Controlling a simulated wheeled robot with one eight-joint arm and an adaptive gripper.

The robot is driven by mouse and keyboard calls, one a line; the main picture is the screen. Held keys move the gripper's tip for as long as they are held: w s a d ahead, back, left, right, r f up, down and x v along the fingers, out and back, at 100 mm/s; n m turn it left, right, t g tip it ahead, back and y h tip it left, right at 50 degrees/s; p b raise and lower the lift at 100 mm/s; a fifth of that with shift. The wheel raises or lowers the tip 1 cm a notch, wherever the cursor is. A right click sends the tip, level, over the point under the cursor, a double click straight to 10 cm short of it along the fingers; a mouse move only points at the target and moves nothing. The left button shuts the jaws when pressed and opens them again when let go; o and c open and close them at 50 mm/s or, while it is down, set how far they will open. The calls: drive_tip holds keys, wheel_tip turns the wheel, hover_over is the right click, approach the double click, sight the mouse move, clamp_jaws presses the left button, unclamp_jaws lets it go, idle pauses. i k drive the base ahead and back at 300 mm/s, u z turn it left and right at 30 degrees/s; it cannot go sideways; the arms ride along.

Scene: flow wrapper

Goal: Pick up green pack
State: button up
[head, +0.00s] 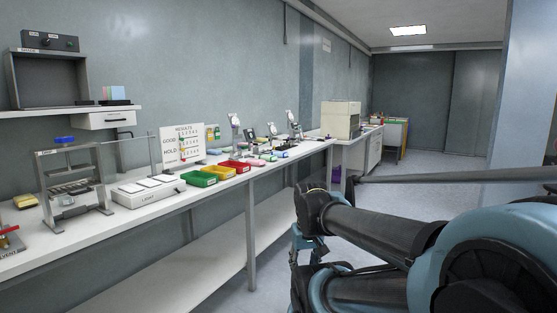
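A small light-green item (268,157) lies flat on the long white bench, between a pink one and a blue one; it looks like the green pack, but is small at this distance. My arm stretches in from the lower right, in the aisle in front of the bench and apart from the green item. The end of my arm, where my gripper (297,262) seems to be, is dark and partly covered by my own links. Its fingers cannot be made out, and nothing is visibly held.
Green (198,179), yellow (220,173) and red (236,166) trays line the bench's front edge. A pink pack (255,162) and a blue pack (280,154) flank the green item. A white scale (148,191) and metal frame stand left. Floor beyond my arm is clear.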

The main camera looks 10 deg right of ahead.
sight(268, 158)
drive_tip(key=u, duration=0.25)
drive_tip(key=i, duration=2.2)
drive_tip(key=z, duration=0.45)
